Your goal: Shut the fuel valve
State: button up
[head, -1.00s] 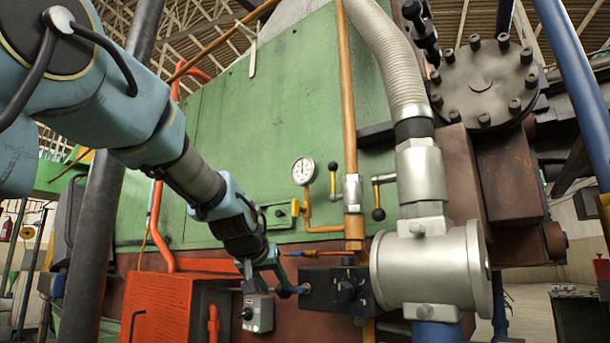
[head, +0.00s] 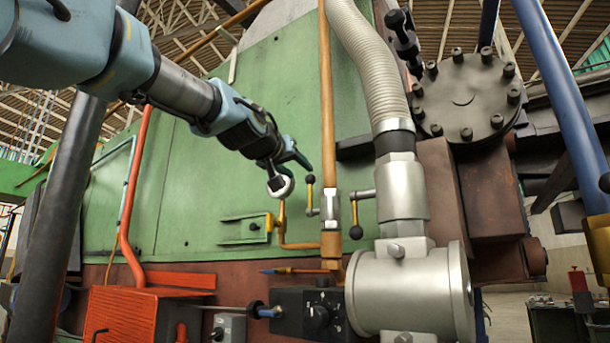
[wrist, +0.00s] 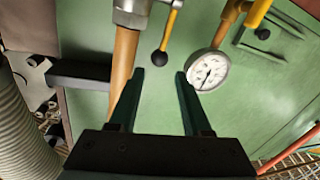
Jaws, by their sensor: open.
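A silver valve body (head: 330,204) sits on the vertical orange pipe (head: 325,110). Its yellow lever (head: 310,192) with a black knob stands upright, roughly parallel to the pipe. In the wrist view this lever (wrist: 171,28) has its knob just beyond the gap between my fingertips. A second yellow lever (head: 355,213) hangs down to the right, beside the silver pipe. No label shows which is the fuel valve. My gripper (head: 291,172) is open and empty, up and left of the first lever, apart from it.
A round pressure gauge (wrist: 208,72) is close to my right finger in the wrist view; my gripper partly hides it in the head view. A ribbed hose (head: 372,65) and large silver housing (head: 410,290) stand right. A black control box (head: 310,312) is below. The green panel (head: 190,180) leaves room left.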

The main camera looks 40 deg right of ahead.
aim_at(308, 177)
jog(key=p+x, duration=0.5)
jog(key=x, duration=0.2)
jog(key=shift+w+d+r, duration=0.1)
jog(key=shift+d, duration=0.2)
jog(key=shift+w+d, duration=0.2)
jog(key=shift+d, duration=0.1)
grip_shut()
dwell(0.9)
